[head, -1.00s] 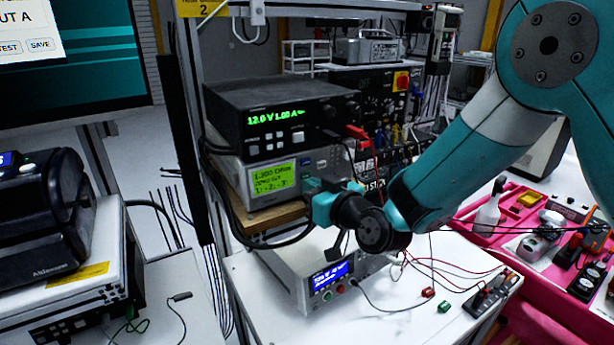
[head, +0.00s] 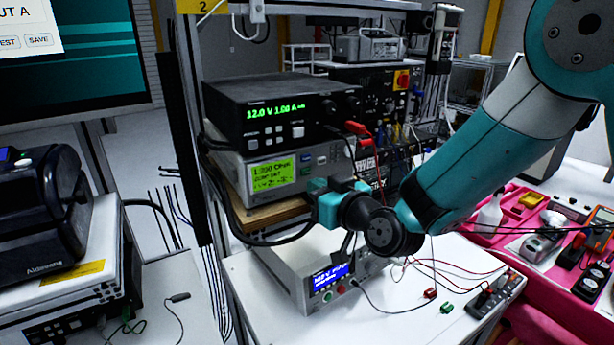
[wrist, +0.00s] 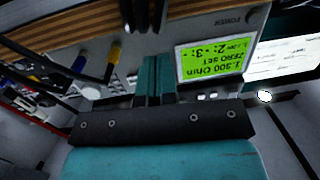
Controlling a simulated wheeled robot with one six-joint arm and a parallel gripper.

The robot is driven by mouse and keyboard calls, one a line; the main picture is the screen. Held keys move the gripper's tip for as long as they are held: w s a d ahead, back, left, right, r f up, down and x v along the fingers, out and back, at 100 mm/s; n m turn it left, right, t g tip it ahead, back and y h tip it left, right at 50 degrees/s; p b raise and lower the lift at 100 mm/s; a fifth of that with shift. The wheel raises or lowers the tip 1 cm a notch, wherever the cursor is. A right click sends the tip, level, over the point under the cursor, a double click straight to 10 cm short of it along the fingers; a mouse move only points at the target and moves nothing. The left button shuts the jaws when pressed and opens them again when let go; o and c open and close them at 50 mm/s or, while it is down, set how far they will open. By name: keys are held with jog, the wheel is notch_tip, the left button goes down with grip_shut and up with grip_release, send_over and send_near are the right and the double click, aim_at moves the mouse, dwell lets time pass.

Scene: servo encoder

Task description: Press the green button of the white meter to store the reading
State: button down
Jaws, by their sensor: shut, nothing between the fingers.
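My gripper (head: 316,187) is shut and empty, in front of the meter's lower right face. In the wrist view the meter's panel (wrist: 165,55) appears upside down, and the shut fingers (wrist: 155,70) point at it beside the display (wrist: 214,60). The fingers cover part of the panel. I cannot make out a green button there or tell if the tips touch.
The black supply (head: 280,105) sits above. Below stands another white instrument (head: 300,270) with a blue display, a red button and a green button (head: 327,296). Red leads and cables hang right of my gripper.

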jog(key=shift+s+d+f+b, duration=0.1)
jog(key=shift+s+d+b, duration=0.15)
jog(key=shift+b, duration=0.25)
jog(key=b+v, duration=0.5)
jog(key=v, duration=0.1)
jog(key=shift+s+f, duration=0.2)
jog(key=shift+s, duration=0.35)
jog(key=s+d+f+g+h, duration=0.1)
jog(key=s+d+g+h, duration=0.1)
jog(key=s+d+g, duration=0.2)
jog(key=s+d+f+g+h+b, duration=0.1)
jog(key=s+d+g+h, duration=0.1)
jog(key=s, duration=0.9)
jog(key=s+d+f+g+h+b, duration=0.1)
jog(key=s+d+f+g+h, duration=0.1)
jog(key=s+d+g, duration=0.3)
jog(key=s+g, duration=0.2)
jog(key=s, duration=0.1)
jog(key=shift+d+m, duration=0.4)
